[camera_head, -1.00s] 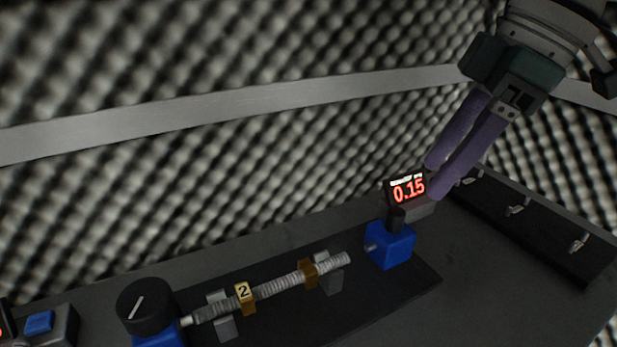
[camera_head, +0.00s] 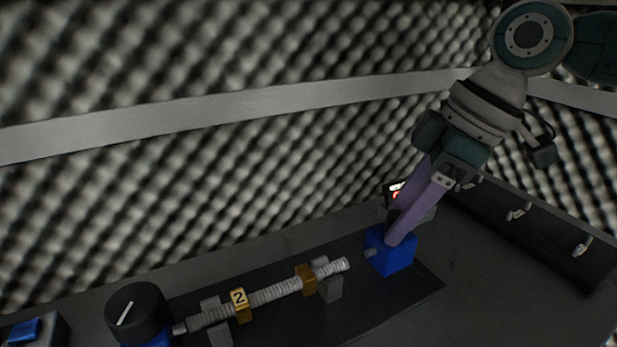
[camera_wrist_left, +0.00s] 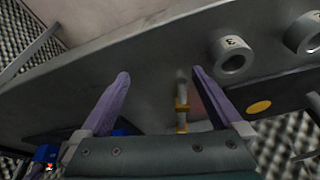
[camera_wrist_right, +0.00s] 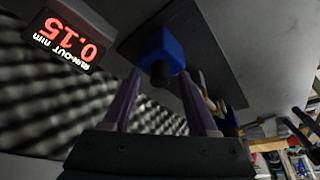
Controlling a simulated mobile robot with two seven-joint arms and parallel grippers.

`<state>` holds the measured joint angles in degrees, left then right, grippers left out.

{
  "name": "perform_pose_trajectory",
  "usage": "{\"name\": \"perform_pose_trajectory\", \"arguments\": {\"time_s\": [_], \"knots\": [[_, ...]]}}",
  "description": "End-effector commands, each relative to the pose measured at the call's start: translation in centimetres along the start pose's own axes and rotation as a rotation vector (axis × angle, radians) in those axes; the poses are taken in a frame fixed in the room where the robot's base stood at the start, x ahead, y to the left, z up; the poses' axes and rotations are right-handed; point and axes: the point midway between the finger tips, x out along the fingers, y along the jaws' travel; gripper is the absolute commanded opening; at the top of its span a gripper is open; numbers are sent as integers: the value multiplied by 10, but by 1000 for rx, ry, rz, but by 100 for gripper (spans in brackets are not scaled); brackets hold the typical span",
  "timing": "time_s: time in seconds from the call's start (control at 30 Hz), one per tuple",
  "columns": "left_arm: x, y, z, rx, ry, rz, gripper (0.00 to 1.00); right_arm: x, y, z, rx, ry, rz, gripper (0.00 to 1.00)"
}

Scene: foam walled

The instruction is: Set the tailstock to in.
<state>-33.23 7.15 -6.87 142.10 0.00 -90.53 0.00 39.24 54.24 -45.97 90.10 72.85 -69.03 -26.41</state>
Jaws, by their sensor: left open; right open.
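The tailstock is a blue block (camera_head: 397,262) at the right end of the dark base plate, with a short grey tip pointing left. A small gap separates the tip from the ribbed rod (camera_head: 275,292). My right gripper (camera_head: 397,238) is over the tailstock from above, fingers apart, hiding its dark top handle in the head view. In the right wrist view the blue block (camera_wrist_right: 163,45) shows beyond the open fingers, and the dark handle (camera_wrist_right: 159,77) lies between them. My left gripper (camera_wrist_left: 160,75) is open and empty, seen only in the left wrist view.
The rod rests on grey supports and carries a brass tag marked 2 (camera_head: 240,300) and another brass collar (camera_head: 306,278). A black dial (camera_head: 137,310) stands at left. A dark rack (camera_head: 520,235) lies right.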

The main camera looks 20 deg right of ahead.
Motion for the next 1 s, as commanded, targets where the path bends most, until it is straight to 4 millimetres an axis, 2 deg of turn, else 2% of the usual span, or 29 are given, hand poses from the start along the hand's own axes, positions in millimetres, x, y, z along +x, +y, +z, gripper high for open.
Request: {"name": "perform_pose_trajectory", "arguments": {"time_s": [0.13,0.63,1.0], "knots": [[0,1,0,-3,0,3,100,0,0,0,0,0,0,57],[0,2,0,-9,1,7,100,0,0,0,0,0,0,0],[0,1,0,-3,0,3,100,-1,0,0,-1,1,0,0]]}}
